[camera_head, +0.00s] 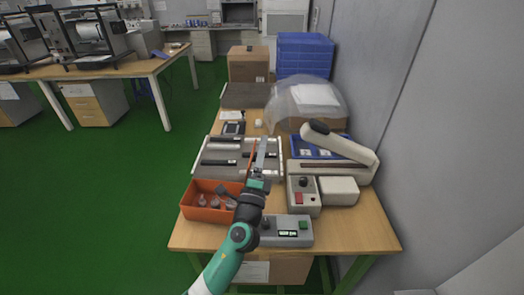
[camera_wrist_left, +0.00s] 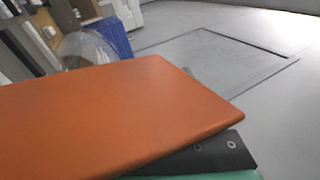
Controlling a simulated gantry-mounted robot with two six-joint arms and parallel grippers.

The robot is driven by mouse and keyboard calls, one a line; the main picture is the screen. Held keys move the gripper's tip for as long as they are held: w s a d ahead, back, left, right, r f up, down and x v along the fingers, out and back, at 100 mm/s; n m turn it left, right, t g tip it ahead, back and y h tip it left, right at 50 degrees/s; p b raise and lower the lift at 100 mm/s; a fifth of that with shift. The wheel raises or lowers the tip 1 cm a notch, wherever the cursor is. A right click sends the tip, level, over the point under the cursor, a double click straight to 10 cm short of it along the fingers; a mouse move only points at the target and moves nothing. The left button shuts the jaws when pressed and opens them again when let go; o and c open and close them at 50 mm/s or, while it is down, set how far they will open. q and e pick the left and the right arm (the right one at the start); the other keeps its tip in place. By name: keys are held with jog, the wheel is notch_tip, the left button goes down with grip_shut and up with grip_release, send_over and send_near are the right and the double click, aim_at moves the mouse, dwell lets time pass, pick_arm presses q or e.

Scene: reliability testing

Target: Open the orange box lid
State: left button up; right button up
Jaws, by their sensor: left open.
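The orange box (camera_head: 188,213) stands at the front left of the wooden table in the head view, its inside exposed with several small items in it. The orange lid (camera_head: 251,162) shows there as a thin, raised, nearly edge-on strip by the box's right side. In the left wrist view the lid (camera_wrist_left: 110,115) is a broad orange panel filling much of the picture. My left gripper (camera_head: 261,153) is open, right beside the lid; contact is unclear. In the wrist view the lid hides most of the gripper. My right gripper is not in view.
A metal tray (camera_head: 211,171) with dark bars lies behind the box. A control box (camera_head: 288,232) is at the front, with a red-button unit (camera_head: 302,198) and a beige lever device (camera_head: 335,172) to the right. A clear dome (camera_head: 290,105) stands behind.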

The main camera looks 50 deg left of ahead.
pick_arm(q)
jog(key=v, duration=1.1)
jog(key=shift+s+d, duration=0.2)
jog(key=shift+s, duration=0.05)
jog(key=shift+f, duration=0.15)
